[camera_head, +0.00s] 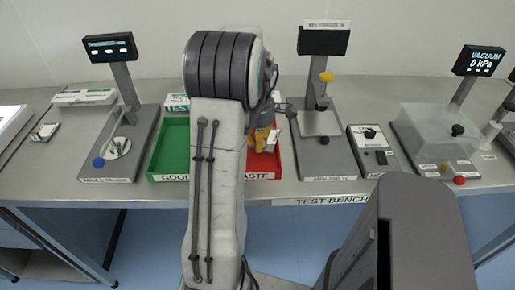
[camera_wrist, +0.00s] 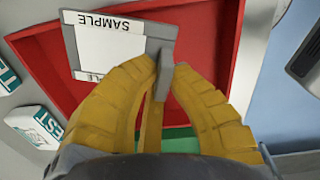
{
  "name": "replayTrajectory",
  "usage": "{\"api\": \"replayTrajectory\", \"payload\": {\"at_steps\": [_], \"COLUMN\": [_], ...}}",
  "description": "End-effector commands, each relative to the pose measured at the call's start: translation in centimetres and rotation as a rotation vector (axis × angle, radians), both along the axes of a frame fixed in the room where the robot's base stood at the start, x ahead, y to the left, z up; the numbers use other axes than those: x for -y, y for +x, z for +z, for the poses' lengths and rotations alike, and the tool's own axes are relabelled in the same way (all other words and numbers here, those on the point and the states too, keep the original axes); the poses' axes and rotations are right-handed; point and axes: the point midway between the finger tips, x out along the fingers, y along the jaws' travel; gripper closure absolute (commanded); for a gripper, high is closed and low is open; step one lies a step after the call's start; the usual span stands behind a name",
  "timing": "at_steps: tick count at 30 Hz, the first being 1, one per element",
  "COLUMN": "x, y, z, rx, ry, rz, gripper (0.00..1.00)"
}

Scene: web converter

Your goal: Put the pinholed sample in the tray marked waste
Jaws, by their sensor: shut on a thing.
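My gripper (camera_wrist: 166,66) is shut on the grey tab of a sample (camera_wrist: 110,50), a white square in a frame labelled SAMPLE. I cannot make out pinholes in it. The sample is over the red tray (camera_wrist: 210,30) in the wrist view; whether it touches the floor is unclear. In the head view my yellow gripper (camera_head: 264,138) is at the red tray (camera_head: 286,160), whose front label reads "ASTE", its start hidden behind my arm. The green tray (camera_head: 169,148), labelled GOOD, is left of it and partly hidden by my arm.
Small TEST boxes (camera_head: 177,102) stand behind the trays. Farther right are a small meter (camera_head: 370,137) and a clear vacuum chamber (camera_head: 425,125).

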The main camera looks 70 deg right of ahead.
Motion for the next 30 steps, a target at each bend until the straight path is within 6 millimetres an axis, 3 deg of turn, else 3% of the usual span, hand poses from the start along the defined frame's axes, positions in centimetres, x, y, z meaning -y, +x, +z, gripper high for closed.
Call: {"api": "replayTrajectory", "payload": {"at_steps": [9, 19, 20, 21, 27, 30], "x": [-0.2, -0.1, -0.2, -0.2, -0.1, -0.1], "y": [-0.1, -0.1, -0.1, -0.1, -0.1, 0.0], "z": [-3.0, -3.6, -3.6, -3.6, -3.5, -3.5], "rx": [-0.001, -0.001, -0.001, -0.001, 0.000, 0.000], "ry": [0.007, 0.004, 0.005, 0.005, 0.003, 0.002], "rz": [-0.001, -0.004, -0.004, -0.004, -0.002, -0.001], "gripper": [1.00, 1.00, 0.87, 0.83, 0.66, 0.66]}}
